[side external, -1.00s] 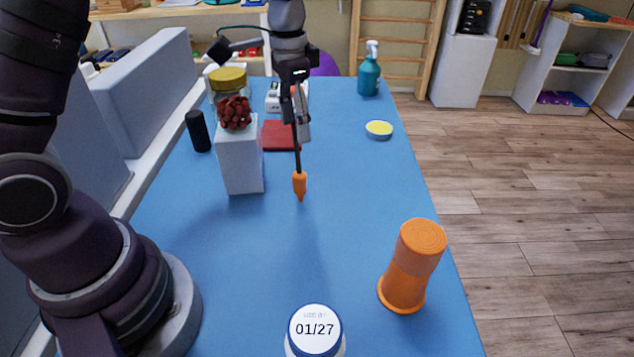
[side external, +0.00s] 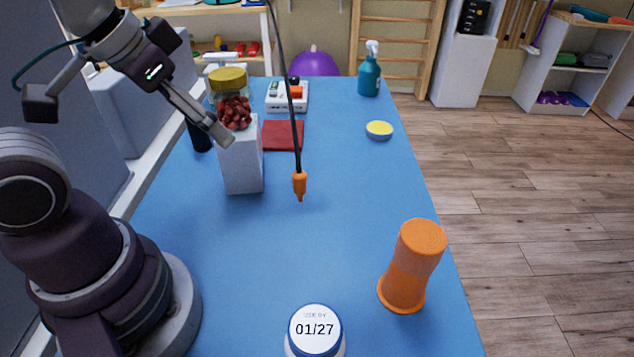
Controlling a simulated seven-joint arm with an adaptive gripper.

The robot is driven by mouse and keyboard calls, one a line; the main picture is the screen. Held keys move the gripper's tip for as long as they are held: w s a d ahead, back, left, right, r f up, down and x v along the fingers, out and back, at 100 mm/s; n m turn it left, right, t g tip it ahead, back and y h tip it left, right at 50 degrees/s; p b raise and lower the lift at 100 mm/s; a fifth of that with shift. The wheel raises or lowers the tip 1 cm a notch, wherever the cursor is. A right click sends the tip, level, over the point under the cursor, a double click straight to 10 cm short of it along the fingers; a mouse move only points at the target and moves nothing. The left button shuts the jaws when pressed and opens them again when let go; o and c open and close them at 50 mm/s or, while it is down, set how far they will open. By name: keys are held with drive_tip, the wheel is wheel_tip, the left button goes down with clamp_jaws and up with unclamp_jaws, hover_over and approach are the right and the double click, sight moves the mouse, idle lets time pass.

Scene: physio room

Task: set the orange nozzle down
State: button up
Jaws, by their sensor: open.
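The orange nozzle (side external: 299,186) hangs point down at the end of a black cord (side external: 290,100) that runs up out of the picture. It is over the middle of the blue table (side external: 330,250); I cannot tell whether its tip touches the surface. My gripper (side external: 222,136) is at the upper left, away from the nozzle and cord, with nothing held. Its fingers point down to the right and overlap the jar and white block in this view. The gap between the fingers is hard to see.
Behind are a red cloth (side external: 283,135) and a white device (side external: 287,97).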

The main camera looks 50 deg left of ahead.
sight(298, 179)
drive_tip(key=w+f+n+y, duration=0.1)
drive_tip(key=f+n+y, duration=0.1)
drive_tip(key=f+y, duration=0.1)
drive_tip(key=w+f+n+t+y, duration=0.1)
drive_tip(key=w+f+n+y, duration=0.1)
drive_tip(key=f, duration=0.4)
drive_tip(key=w+f+n+y, duration=0.1)
drive_tip(key=f+n+y, duration=0.2)
drive_tip(key=f+n, duration=0.1)
drive_tip(key=shift+w+d+f+t+y, duration=0.15)
drive_tip(key=shift+w+t+y, duration=0.15)
drive_tip(key=shift+y, duration=0.1)
drive_tip(key=t, duration=0.1)
drive_tip(key=d+t, duration=0.1)
drive_tip(key=w+d+m+t, duration=0.1)
drive_tip(key=shift+f+t+h, duration=0.25)
drive_tip(key=shift+t+h, duration=0.05)
drive_tip(key=shift+w+d+f+t, duration=0.1)
drive_tip(key=shift+d+t, duration=0.15)
drive_tip(key=shift+t, duration=0.05)
drive_tip(key=x, duration=0.7)
drive_tip(key=d+x, duration=0.1)
drive_tip(key=x, duration=0.2)
drive_tip(key=shift+w, duration=0.5)
clamp_jaws()
